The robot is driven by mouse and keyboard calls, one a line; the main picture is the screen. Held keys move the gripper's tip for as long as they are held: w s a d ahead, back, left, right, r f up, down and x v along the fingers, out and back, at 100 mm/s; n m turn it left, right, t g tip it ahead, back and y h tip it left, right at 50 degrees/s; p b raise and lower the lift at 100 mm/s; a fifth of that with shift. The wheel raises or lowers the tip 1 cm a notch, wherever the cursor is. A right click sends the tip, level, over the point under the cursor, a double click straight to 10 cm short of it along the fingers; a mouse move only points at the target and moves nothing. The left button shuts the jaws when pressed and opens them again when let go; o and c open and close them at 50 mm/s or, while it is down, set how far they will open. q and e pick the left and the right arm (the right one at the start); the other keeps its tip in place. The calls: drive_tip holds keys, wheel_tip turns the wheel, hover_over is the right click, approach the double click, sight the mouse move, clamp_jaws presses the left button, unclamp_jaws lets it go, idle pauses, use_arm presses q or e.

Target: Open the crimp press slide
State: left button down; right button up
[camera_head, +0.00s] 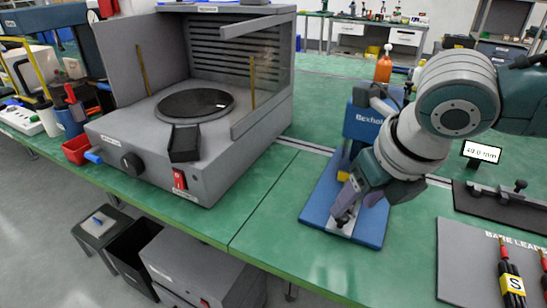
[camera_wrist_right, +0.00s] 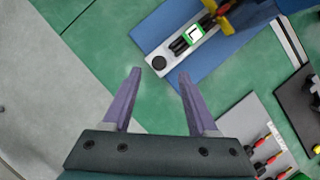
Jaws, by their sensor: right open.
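The crimp press is a blue machine (camera_head: 362,122) with a white-lettered front and a flat blue base (camera_head: 318,206), right of centre in the head view. A pale slide (camera_head: 341,228) lies along its base near the front edge. In the right wrist view the slide (camera_wrist_right: 185,52) carries a round dark knob (camera_wrist_right: 159,62) at its near end and dark pieces with a white label marked L. My right gripper (camera_wrist_right: 159,76) is open and empty, with the knob between and just beyond its fingertips. The height gap is unclear. My right arm hides part of the press. My left gripper is out of view.
A large grey open-fronted machine (camera_head: 230,150) with a round dark plate stands left of the press. A grey mat (camera_head: 465,255) with black and red leads lies at right. A small display (camera_head: 481,152) stands behind it. Green bench top (camera_head: 275,215) is clear left of the press.

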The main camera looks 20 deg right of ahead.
sight(343, 216)
drive_tip(key=b+x, duration=0.1)
drive_tip(key=x, duration=0.3)
clamp_jaws()
idle(0.5)
idle(0.9)
